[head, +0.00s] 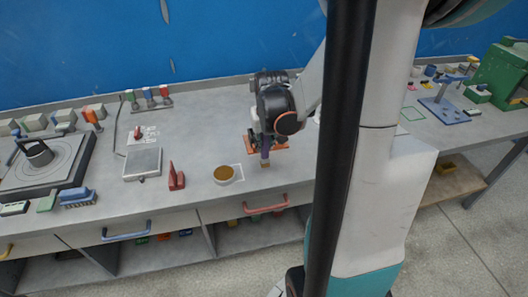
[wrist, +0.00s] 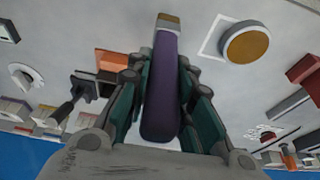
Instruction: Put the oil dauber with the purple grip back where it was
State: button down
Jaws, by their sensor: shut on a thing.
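My gripper (head: 265,147) is shut on the oil dauber's purple grip (wrist: 163,85). The dauber hangs roughly upright below the gripper in the head view, its pale brownish tip (head: 265,163) low over the grey bench. I cannot tell whether the tip touches the bench. In the wrist view the purple grip lies between the two finger linkages, with the tip (wrist: 168,20) pointing away. A round pot with amber contents (head: 224,174) stands just left of the dauber, on a white-outlined square; it also shows in the wrist view (wrist: 247,44).
An orange-red plate (head: 281,147) lies behind the gripper, partly hidden. A red stand (head: 176,178) and a square grey plate (head: 142,164) are farther left. A rack (head: 150,105) with green, blue and red uprights stands at the back. Bare bench lies in front of the rack.

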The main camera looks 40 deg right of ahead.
aim_at(264, 149)
jog(key=shift+f+b, duration=1.05)
jog(key=shift+f, duration=0.65)
jog(key=shift+f, duration=0.1)
jog(key=shift+f, duration=0.15)
jog(key=c, duration=1.4)
grip_release()
jog(key=p+v, duration=0.9)
jog(key=v, duration=0.3)
jog(key=shift+r+p, duration=0.3)
